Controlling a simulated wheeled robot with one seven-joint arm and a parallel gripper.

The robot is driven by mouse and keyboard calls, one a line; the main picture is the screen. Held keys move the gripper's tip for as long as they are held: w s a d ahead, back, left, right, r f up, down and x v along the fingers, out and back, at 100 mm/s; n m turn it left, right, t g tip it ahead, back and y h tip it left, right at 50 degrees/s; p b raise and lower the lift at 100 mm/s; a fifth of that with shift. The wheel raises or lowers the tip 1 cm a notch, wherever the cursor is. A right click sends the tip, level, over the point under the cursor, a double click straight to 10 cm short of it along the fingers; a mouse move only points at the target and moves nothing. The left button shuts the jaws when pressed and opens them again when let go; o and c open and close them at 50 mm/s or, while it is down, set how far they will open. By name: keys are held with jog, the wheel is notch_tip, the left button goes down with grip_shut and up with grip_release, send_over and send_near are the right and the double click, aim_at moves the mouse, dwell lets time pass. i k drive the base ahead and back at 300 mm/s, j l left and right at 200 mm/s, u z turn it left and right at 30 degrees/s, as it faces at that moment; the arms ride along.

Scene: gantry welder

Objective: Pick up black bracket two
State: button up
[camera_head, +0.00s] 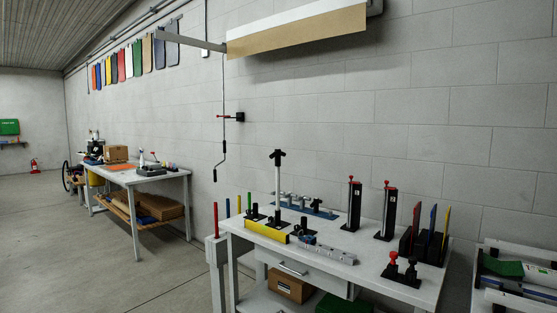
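A white workbench (375,268) stands at the right of the head camera view. Several black items stand on it. A tall black upright piece with a red knob (354,206) stands near the back, and a similar black upright piece with a red knob (386,215) stands just right of it. Smaller black pieces (277,221) sit on the left part of the bench. I cannot tell which of these is black bracket two. My gripper is not in view.
A yellow bar (265,232) and a silver bar (325,252) lie along the bench front. A rack with coloured plates (425,243) stands at its right end. A second bench (150,180) is farther left. The floor (85,260) at front left is clear.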

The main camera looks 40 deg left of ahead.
aim_at(277, 154)
jog(key=i+j, duration=1.45)
jog(key=j+u, duration=0.05)
